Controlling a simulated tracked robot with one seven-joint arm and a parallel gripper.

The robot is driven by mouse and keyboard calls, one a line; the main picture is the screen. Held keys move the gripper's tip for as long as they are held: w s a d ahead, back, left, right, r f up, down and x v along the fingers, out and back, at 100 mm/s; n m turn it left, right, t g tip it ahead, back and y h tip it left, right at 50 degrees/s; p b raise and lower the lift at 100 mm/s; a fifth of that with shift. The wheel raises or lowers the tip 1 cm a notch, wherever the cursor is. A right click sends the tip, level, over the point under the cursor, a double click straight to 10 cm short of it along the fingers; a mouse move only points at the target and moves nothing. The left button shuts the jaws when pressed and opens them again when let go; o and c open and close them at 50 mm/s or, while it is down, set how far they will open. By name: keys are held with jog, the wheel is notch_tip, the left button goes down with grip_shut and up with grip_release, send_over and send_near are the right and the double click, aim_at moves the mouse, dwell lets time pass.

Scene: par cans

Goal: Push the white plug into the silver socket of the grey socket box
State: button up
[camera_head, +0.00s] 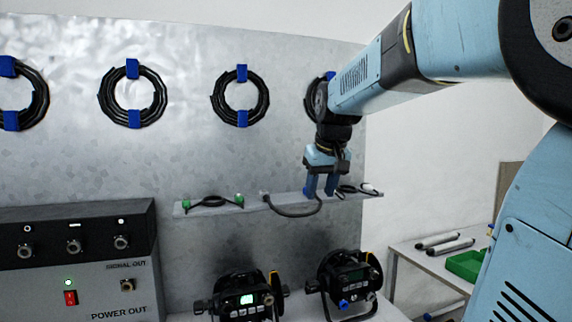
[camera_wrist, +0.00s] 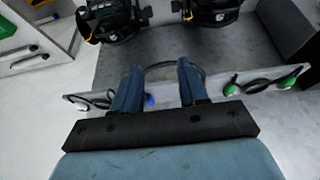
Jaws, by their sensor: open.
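A white plug (camera_head: 368,187) lies at the right end of the narrow grey shelf (camera_head: 240,209), with a black cable beside it. It also shows in the wrist view (camera_wrist: 78,103), left of the fingers. My gripper (camera_head: 320,193) is open over the shelf, left of that plug. In the wrist view a small blue end (camera_wrist: 150,100) shows between the fingers; I cannot tell if they touch it. The grey socket box (camera_head: 85,292) stands at lower left. It carries several silver sockets (camera_head: 121,242), which look empty.
A cable with green ends (camera_head: 209,201) lies on the shelf's left part. Two black par cans (camera_head: 246,296) stand below the shelf. Coiled cables (camera_head: 133,96) hang on the metal wall. A side table (camera_head: 430,261) with a green tray (camera_head: 465,264) stands at right.

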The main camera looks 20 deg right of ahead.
jog(key=w+d+r, duration=0.2)
jog(key=w+d, duration=1.3)
jog(key=w, duration=0.4)
jog(key=shift+w+d+r+y, duration=0.2)
jog(key=shift+w+y, duration=0.1)
jog(key=shift+w, duration=0.05)
jog(key=shift+f, duration=0.15)
jog(key=shift+x, duration=1.85)
jog(key=shift+o, duration=0.8)
jog(key=shift+f, duration=0.1)
jog(key=shift+w+f, duration=0.15)
jog(key=shift+f, duration=0.1)
jog(key=shift+x, duration=2.2)
